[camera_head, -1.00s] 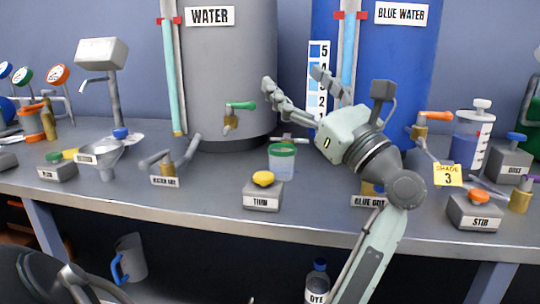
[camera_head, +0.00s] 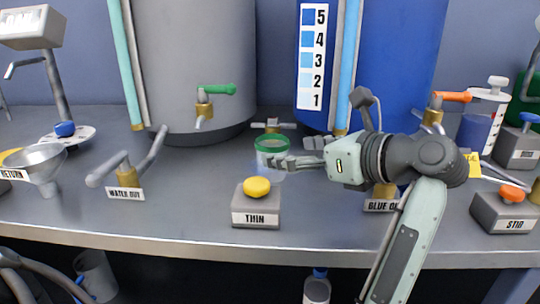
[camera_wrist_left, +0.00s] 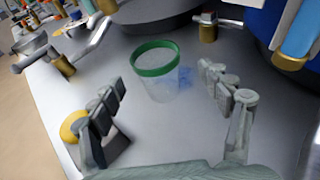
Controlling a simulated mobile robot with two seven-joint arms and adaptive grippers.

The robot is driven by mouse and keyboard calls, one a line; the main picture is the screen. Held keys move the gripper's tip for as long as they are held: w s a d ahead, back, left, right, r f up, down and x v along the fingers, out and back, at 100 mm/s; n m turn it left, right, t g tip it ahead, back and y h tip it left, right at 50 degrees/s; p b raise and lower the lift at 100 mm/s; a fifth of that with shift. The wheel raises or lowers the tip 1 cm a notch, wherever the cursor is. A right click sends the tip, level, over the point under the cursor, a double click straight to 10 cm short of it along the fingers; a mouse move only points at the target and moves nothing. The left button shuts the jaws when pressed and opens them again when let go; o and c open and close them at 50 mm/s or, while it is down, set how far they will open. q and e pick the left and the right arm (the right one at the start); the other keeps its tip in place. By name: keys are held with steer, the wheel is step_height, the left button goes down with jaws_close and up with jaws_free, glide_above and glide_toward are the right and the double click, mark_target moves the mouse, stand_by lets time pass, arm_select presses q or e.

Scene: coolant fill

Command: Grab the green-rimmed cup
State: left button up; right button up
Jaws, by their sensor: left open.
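The green-rimmed cup (camera_head: 271,160), a clear cup with a green band at its top, stands upright on the bench below the grey water tank. In the left wrist view the cup (camera_wrist_left: 158,72) is ahead of the spread fingers, between their lines, and looks empty with a bluish patch seen beside its right side. My left gripper (camera_head: 300,152) is open, level with the cup and at its right side in the head view. One finger overlaps the cup's lower part there; I cannot tell whether it touches. The left gripper's fingers (camera_wrist_left: 168,108) hold nothing.
The yellow-topped THIN button (camera_head: 257,188) stands in front of the cup. A green-handled tap (camera_head: 205,103) and the grey tank (camera_head: 190,60) are behind it. The WATER OUT valve (camera_head: 127,175) is to the left. Bare bench lies between that valve and the button.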

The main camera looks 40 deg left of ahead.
mark_target(272, 148)
arm_select(q)
steer(key=x, duration=0.4)
steer(key=shift+s+a, duration=0.1)
steer(key=shift+a, duration=0.35)
steer(key=shift+a+f, duration=0.15)
steer(key=shift+a, duration=0.2)
arm_select(e)
steer(key=shift+s+d+f+g, duration=0.15)
steer(key=shift+s+d+g, duration=0.25)
steer(key=shift+s, duration=0.15)
steer(key=shift+s+d+f+g, duration=0.1)
steer(key=shift+s+d+g, duration=0.25)
steer(key=shift+s, duration=0.2)
arm_select(q)
steer(key=c, duration=1.2)
steer(key=shift+c, duration=0.3)
steer(key=shift+p, duration=0.35)
arm_select(e)
steer(key=shift+r, duration=0.1)
